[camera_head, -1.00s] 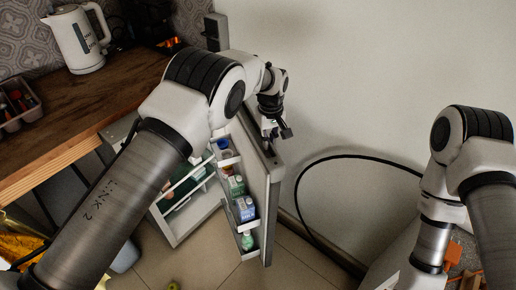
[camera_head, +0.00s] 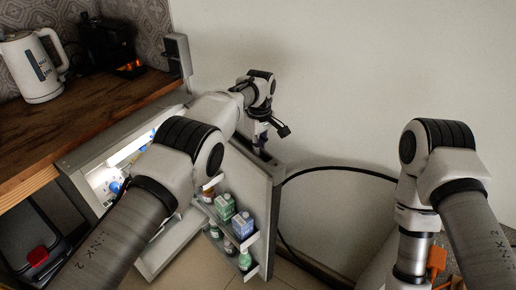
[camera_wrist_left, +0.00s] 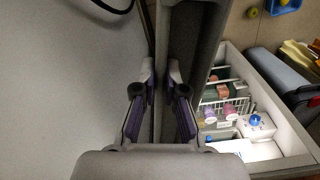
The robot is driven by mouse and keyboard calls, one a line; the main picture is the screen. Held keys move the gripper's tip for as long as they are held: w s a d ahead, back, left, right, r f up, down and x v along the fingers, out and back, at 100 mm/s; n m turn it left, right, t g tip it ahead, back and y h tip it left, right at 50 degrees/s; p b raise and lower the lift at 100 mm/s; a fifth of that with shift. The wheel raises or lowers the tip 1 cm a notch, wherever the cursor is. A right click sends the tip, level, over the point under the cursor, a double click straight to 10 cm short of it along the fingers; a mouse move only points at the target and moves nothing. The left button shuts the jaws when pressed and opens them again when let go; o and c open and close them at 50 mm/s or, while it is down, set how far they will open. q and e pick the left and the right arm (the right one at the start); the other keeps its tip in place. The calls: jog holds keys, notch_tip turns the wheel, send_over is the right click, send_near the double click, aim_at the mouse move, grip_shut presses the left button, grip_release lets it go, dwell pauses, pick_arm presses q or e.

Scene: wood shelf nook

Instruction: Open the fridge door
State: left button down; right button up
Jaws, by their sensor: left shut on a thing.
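The fridge door (camera_head: 257,200) stands wide open, swung out to the right of the lit fridge (camera_head: 105,178) under the wooden counter. Its inner racks hold cartons (camera_head: 242,225) and bottles. My left gripper (camera_head: 262,143) is at the door's top edge. In the left wrist view, its fingers (camera_wrist_left: 160,80) are shut on the door's edge, one on each side. That view also shows the fridge's inside, with shelves, a wire rack and several containers (camera_wrist_left: 221,113). My left arm hides part of the opening. My right arm is at the right, its gripper out of view.
A wooden counter (camera_head: 95,125) runs above the fridge, with a white kettle (camera_head: 34,68) and a dark appliance (camera_head: 108,48) on it. A black cable (camera_head: 345,168) loops by the pale wall, right of the door. A dark bin with a red part (camera_head: 38,256) is at lower left.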

pick_arm(q)
jog(key=shift+f, duration=0.15)
jog(key=c, duration=1.2)
grip_release()
jog(key=shift+c, duration=0.2)
notch_tip(320, 180, up, 8)
jog(key=shift+f, duration=0.2)
